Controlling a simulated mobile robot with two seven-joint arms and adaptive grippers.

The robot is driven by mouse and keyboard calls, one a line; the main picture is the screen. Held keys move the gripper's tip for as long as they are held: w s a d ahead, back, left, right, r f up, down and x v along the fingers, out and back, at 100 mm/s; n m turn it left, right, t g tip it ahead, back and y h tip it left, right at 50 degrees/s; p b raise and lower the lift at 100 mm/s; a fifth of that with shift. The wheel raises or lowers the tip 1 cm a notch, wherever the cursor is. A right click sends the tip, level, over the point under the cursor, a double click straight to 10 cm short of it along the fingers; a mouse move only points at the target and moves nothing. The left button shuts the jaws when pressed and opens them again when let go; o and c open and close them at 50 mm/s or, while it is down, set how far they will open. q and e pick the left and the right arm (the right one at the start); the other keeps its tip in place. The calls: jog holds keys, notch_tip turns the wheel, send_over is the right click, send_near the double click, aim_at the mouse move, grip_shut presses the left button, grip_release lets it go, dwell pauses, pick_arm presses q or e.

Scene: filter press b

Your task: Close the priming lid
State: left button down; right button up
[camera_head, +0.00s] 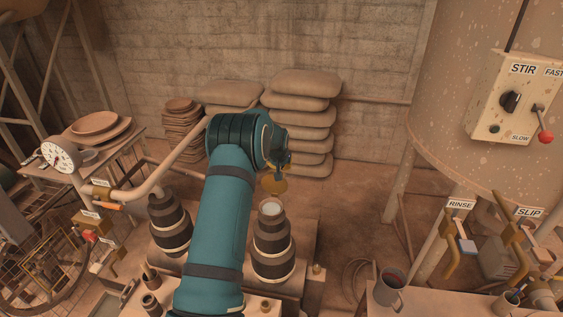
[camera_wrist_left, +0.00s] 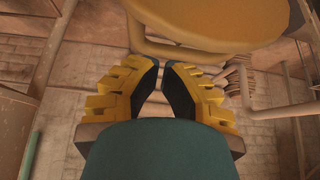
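The priming lid (camera_head: 275,184) is a small round brass-yellow disc, standing tilted up above the open pale mouth (camera_head: 270,207) of the right dark ribbed cylinder (camera_head: 272,245). In the left wrist view the lid (camera_wrist_left: 215,18) looms large at the top, with a curved yellow bar along its lower edge. My left gripper (camera_head: 284,160) is just above the lid in the head view, mostly hidden by my teal wrist. In the left wrist view its yellow fingers (camera_wrist_left: 160,64) have their tips almost together, with nothing visible between them. Contact with the lid cannot be told. My right gripper is not in view.
A second ribbed cylinder (camera_head: 169,225) stands left of my arm, with a pale pipe (camera_head: 160,180) and gauge (camera_head: 61,157) beyond. Stacked sacks (camera_head: 300,105) are behind. A tank with a control box (camera_head: 513,95) and a bench with a mug (camera_head: 389,288) are right.

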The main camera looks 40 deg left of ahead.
pick_arm(q)
jog(key=shift+s+d, duration=0.3)
jog(key=shift+s, duration=0.15)
jog(key=r+t+y+b, duration=0.25)
jog(key=t+b, duration=0.25)
jog(key=b, duration=0.7)
send_over(273, 187)
jog(key=d, duration=0.1)
jog(key=shift+w+d+f+y, duration=0.15)
jog(key=shift+w+f+y, duration=0.15)
jog(key=shift+f, duration=0.2)
jog(key=shift+s+d+f+b, duration=0.45)
jog(key=shift+s+d+f, duration=0.25)
jog(key=shift+s, duration=0.55)
jog(key=shift+s+d+f+b, duration=0.5)
jog(key=shift+s+d+f, duration=0.15)
jog(key=shift+s, duration=0.6)
jog(key=shift+s+d+f+b, duration=0.45)
jog(key=shift+s+d+f, duration=0.25)
jog(key=shift+s, duration=0.55)
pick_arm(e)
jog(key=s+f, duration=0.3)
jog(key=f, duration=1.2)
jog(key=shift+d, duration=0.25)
